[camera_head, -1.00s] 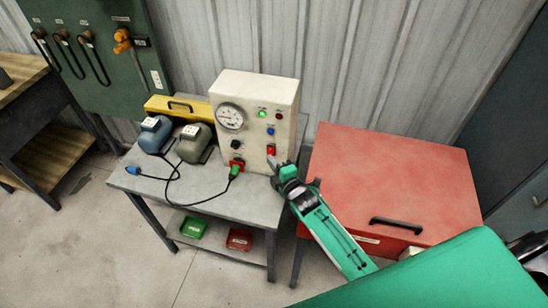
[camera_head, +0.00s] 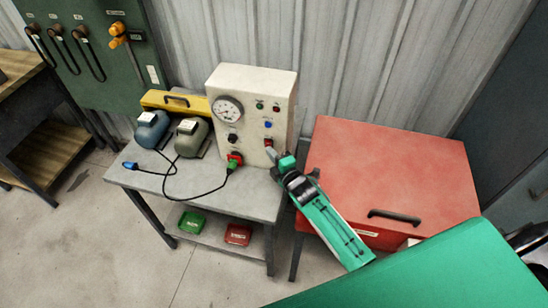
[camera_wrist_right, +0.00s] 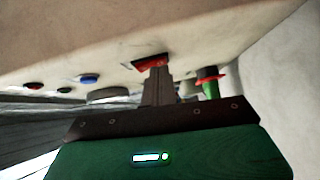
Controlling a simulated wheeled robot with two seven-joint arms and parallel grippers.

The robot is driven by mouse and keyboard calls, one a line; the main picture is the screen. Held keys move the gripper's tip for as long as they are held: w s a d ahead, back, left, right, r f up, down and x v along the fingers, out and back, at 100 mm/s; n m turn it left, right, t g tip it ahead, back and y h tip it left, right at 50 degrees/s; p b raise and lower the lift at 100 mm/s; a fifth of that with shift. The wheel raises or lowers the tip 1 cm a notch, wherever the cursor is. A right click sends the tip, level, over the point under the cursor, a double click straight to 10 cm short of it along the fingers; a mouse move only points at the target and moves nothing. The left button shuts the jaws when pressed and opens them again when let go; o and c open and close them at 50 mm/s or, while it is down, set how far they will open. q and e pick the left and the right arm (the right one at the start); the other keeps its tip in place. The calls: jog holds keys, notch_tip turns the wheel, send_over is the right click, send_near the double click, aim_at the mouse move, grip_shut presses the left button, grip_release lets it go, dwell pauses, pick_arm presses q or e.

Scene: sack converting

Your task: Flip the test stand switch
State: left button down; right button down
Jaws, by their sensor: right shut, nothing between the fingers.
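The test stand is a cream box (camera_head: 240,140) with a dial gauge (camera_head: 228,110) on a grey table. Low on the right of its front face is a red rocker switch (camera_head: 268,142), which also shows in the right wrist view (camera_wrist_right: 152,62). My right gripper (camera_head: 271,153) is shut and empty, its fingertips at the switch's lower edge; the wrist view shows the fingers (camera_wrist_right: 156,90) overlapping it, touching or nearly so. The green indicator lamp (camera_head: 259,106) above looks dark. My left gripper is not in view.
A green plug (camera_head: 232,167) with a black cable sits in a red socket left of the switch. A blue motor (camera_head: 152,130) and an olive motor (camera_head: 191,138) stand on the grey table (camera_head: 205,190). A red cabinet (camera_head: 390,170) stands close on the right.

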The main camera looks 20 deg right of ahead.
jog(key=b+v, duration=0.3)
jog(key=v, duration=1)
jog(key=shift+s+b, duration=0.4)
jog(key=shift+s+d+f, duration=0.1)
